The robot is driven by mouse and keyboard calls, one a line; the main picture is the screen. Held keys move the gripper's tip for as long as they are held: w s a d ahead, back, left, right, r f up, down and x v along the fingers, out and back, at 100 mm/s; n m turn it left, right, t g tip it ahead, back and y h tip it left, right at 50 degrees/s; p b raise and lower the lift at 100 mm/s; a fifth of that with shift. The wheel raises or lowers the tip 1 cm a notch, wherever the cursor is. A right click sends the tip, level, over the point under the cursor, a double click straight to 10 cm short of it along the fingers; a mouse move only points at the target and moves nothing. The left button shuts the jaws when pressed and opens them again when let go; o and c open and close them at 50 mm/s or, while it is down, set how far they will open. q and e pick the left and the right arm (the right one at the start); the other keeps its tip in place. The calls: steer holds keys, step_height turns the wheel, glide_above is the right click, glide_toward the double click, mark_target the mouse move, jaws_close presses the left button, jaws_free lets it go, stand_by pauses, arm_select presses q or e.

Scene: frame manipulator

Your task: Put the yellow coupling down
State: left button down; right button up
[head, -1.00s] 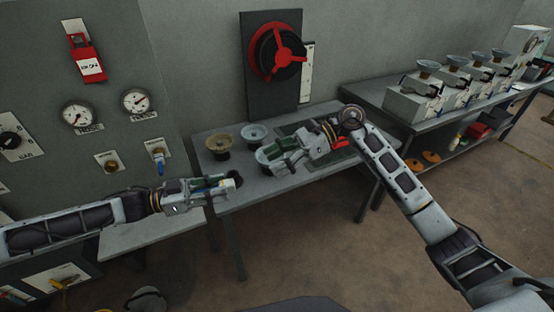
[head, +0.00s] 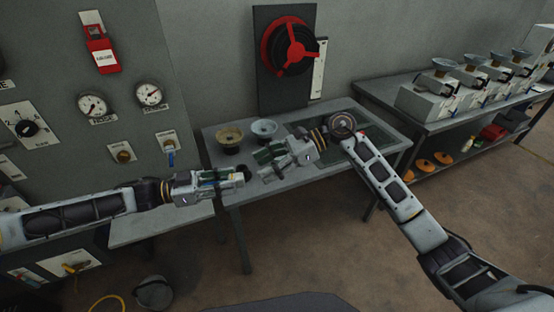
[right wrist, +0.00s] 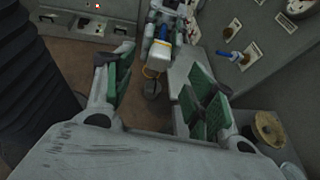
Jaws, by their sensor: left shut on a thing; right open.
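My left gripper (head: 232,180) is over the front left edge of the grey table in the head view. It also shows from the front in the right wrist view (right wrist: 160,50). It is shut on a small piece with white, blue and yellow parts, which I take for the yellow coupling (right wrist: 171,46). The fingers hide most of it, so its shape is unclear. My right gripper (head: 270,164) is open and empty, above the middle of the table. Its green-padded fingers stand wide apart in the right wrist view (right wrist: 160,100).
A tan bowl-like part (head: 229,138) and a grey one (head: 264,129) stand on the table (head: 240,192). A red handwheel (head: 291,50) is behind. A gauge panel (head: 120,60) is at left. A bucket (head: 154,293) and yellow hose (head: 106,302) lie on the floor.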

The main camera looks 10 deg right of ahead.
steer(key=shift+x, duration=2.95)
steer(key=c, duration=1.1)
arm_select(q)
steer(key=c, duration=1)
jaws_free()
arm_select(e)
steer(key=shift+c, duration=0.5)
arm_select(q)
steer(key=shift+a, duration=0.15)
steer(key=a, duration=1.1)
steer(key=shift+s+a, duration=0.35)
steer(key=shift+s, duration=0.05)
steer(key=shift+w, duration=0.15)
